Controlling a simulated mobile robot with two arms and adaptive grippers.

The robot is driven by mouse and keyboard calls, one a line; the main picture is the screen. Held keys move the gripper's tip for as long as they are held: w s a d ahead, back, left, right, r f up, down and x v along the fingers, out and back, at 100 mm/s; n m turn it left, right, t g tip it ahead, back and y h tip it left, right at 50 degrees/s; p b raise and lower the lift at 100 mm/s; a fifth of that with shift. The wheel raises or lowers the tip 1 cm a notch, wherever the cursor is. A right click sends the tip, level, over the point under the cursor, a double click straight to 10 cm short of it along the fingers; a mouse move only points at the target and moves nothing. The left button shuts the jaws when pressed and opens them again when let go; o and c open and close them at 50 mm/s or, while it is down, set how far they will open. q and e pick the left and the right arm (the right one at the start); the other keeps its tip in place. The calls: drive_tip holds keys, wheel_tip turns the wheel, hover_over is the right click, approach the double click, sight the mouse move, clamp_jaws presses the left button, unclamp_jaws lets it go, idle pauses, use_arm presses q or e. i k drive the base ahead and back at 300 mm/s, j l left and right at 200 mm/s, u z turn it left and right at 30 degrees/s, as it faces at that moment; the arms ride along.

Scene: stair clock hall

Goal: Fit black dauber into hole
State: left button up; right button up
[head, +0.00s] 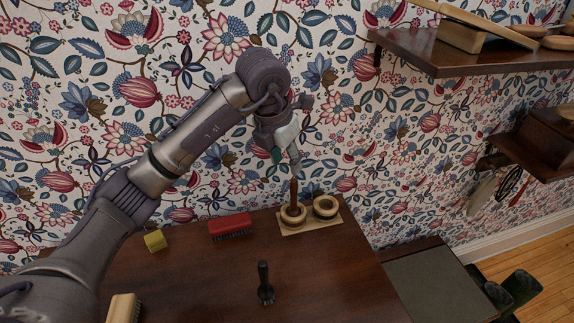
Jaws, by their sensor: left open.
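The black dauber (265,282) stands or lies on the dark wooden table near the front middle, handle toward the back and bristles toward the front. A pale wooden holder (310,226) with two ring-shaped holes sits at the table's back right. The left ring (292,221) has a brown-handled dauber (294,190) upright in it. The right ring (325,206) looks empty. My left gripper (287,156) is open and points down just above the brown handle; I cannot tell whether it touches it. It is away from the black dauber. My right gripper is not in view.
A red brush (230,226), a yellow block (155,240) and a light wooden brush (124,308) are on the table (200,285). A wall shelf (470,56) juts out at upper right. The table's right front is clear.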

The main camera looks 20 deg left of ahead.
sight(324, 213)
drive_tip(key=k+l, duration=0.25)
drive_tip(key=k, duration=0.25)
drive_tip(key=k+l, duration=0.2)
drive_tip(key=k, duration=0.25)
drive_tip(key=k+l, duration=0.25)
drive_tip(key=k, duration=0.25)
